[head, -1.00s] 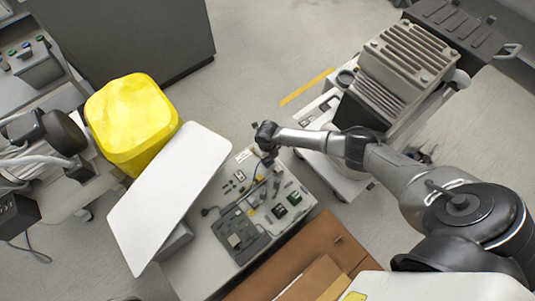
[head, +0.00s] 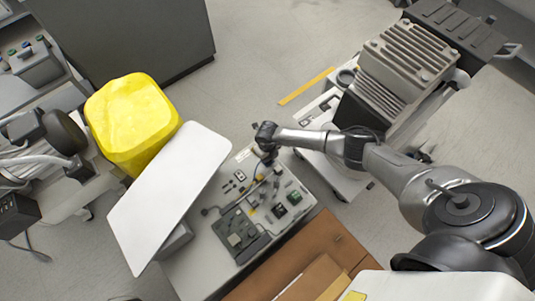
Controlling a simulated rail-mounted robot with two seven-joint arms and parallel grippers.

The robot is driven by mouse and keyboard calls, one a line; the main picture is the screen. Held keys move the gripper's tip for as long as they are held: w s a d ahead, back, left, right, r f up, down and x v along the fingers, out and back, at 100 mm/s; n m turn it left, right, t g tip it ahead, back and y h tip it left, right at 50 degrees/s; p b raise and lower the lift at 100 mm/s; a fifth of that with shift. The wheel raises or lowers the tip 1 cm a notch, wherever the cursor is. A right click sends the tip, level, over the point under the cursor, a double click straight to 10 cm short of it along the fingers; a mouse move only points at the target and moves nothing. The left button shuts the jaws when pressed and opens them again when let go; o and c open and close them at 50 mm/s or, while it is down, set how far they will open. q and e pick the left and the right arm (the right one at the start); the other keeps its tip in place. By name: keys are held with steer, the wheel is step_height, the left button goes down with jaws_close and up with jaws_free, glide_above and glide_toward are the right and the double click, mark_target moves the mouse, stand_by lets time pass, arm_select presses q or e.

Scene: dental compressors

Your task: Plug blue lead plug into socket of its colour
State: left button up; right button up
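My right gripper (head: 268,157) points down over the back edge of a pale board (head: 205,262) carrying small parts. It is small and dark here, and I cannot tell whether its fingers are open or shut, or whether they hold anything. A green-faced block (head: 294,197) and a dark block (head: 279,211) sit on the board's right side. Thin dark leads cross its middle. My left gripper is not in view.
A grey-green circuit unit (head: 238,234) lies on the board's front part. A tilted white panel (head: 170,195) overhangs its left side, beside a yellow bin (head: 133,122). A finned compressor (head: 405,62) stands at the back right. A brown wooden surface (head: 315,252) borders the front right.

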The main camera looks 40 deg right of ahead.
steer(key=shift+f, duration=0.2)
stand_by(0.3)
steer(key=shift+f, duration=0.2)
steer(key=shift+f+b, duration=0.4)
steer(key=shift+b, duration=0.15)
stand_by(0.3)
steer(key=o, duration=1.3)
steer(key=shift+r, duration=0.15)
